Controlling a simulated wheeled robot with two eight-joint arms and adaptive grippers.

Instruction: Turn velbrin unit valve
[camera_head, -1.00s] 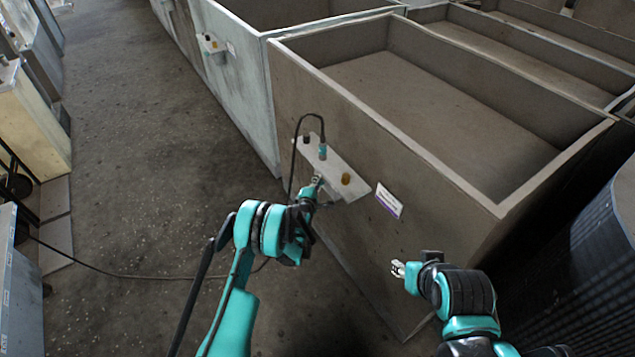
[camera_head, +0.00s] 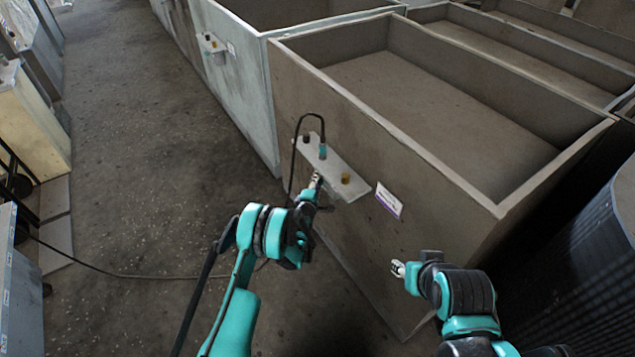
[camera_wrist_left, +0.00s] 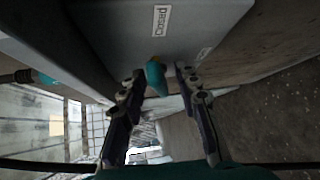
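A grey control shelf (camera_head: 357,192) juts from the side of the big brown housing (camera_head: 430,190). It carries a yellow knob (camera_head: 346,178) and a teal connector (camera_head: 322,151) on a looped black cable. My left gripper (camera_head: 316,180) is at the shelf's near edge. In the left wrist view a teal valve handle (camera_wrist_left: 156,76) stands between the two fingers of my left gripper (camera_wrist_left: 160,73), with a gap on each side. The fingers are open. My right gripper (camera_head: 398,269) is beside the housing wall, too small to read.
A white and purple plate (camera_head: 388,200) is on the housing wall right of the shelf; its text is unreadable. A pale housing (camera_head: 245,95) stands behind. A dark ribbed cylinder (camera_head: 590,265) is at the right. The floor (camera_head: 150,150) at the left is open, with a cable across it.

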